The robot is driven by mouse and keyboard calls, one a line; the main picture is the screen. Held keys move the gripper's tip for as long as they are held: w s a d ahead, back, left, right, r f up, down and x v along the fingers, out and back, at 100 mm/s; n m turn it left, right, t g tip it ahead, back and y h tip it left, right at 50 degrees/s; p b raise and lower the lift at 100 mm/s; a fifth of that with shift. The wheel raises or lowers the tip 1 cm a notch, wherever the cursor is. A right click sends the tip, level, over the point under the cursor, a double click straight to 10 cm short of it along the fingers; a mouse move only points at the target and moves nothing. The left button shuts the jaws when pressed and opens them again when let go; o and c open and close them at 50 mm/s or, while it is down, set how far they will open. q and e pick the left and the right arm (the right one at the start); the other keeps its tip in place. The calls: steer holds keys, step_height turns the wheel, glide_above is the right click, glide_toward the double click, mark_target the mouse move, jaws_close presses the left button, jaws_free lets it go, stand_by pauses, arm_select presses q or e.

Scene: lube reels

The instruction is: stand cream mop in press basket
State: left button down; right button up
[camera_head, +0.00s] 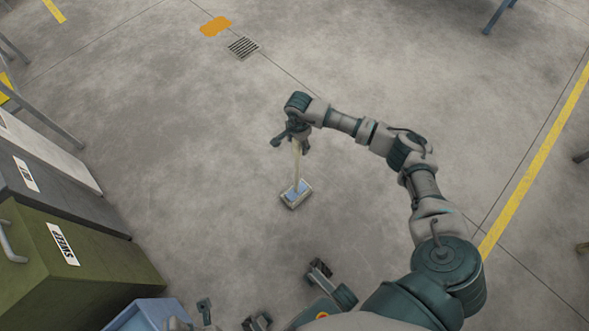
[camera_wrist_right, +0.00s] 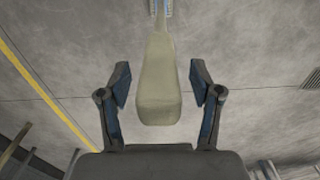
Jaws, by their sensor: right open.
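The cream mop handle (camera_head: 297,168) stands roughly upright on the floor in the head view. At its foot is a small boxy base (camera_head: 296,194), blue on top with a pale edge. My right gripper (camera_head: 293,134) is at the top of the handle. In the right wrist view the thick cream handle end (camera_wrist_right: 158,95) lies between the two open fingers of my right gripper (camera_wrist_right: 160,85), with a gap on each side. My left gripper (camera_head: 230,316) is partly cut off at the bottom edge. I cannot make out a press basket for certain.
A blue container (camera_head: 145,314) is partly in view at the bottom left. Grey and olive labelled cabinets (camera_head: 75,255) line the left side. A floor grate (camera_head: 243,47) and an orange patch (camera_head: 216,26) lie further back. The floor around the mop is clear.

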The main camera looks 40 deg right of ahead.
steer(key=shift+a, duration=0.1)
jaws_close()
steer(key=shift+r, duration=0.2)
stand_by(0.3)
